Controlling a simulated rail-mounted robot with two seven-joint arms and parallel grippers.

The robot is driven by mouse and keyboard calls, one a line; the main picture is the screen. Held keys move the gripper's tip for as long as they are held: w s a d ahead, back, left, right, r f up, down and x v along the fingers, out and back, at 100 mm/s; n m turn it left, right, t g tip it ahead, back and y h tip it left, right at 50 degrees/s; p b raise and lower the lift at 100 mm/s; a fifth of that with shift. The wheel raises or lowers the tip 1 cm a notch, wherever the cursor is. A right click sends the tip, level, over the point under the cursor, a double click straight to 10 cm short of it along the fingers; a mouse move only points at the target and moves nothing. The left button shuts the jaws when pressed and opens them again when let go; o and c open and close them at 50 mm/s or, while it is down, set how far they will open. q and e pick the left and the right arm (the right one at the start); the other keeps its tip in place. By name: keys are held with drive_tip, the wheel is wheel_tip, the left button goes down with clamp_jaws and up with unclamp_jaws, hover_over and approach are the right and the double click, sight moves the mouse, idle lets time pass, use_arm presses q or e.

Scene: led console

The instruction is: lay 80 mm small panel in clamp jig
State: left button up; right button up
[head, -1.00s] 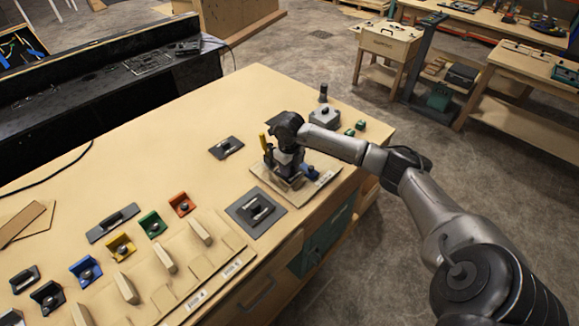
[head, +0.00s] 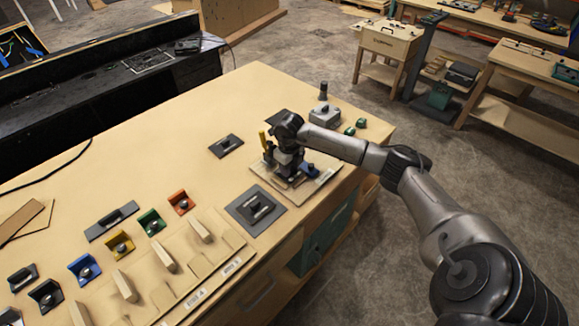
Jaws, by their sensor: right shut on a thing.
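My right gripper (head: 287,158) points down over the clamp jig on the bench. It is shut on what seems to be the small panel, mostly hidden by the gripper and the jig parts. The clamp jig (head: 322,180) is a light board near the bench's right edge, with a yellow upright handle (head: 262,139) on its left and a blue part (head: 308,169) on its right. I cannot tell whether the held piece touches the jig. My left gripper is not in view.
Dark handled panels lie nearby: one (head: 226,146) behind left, a larger square one (head: 256,210) in front, a long one (head: 112,221) at left. A grey box (head: 324,115) and green pieces (head: 355,127) stand behind the jig. Coloured brackets line the left.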

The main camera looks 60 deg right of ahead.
drive_tip(key=shift+f, duration=0.25)
drive_tip(key=shift+f+b, duration=0.2)
drive_tip(key=shift+b, duration=0.1)
idle(0.4)
drive_tip(key=o, duration=1)
wheel_tip(320, 180, up, 14)
drive_tip(key=shift+f, duration=0.1)
idle(0.3)
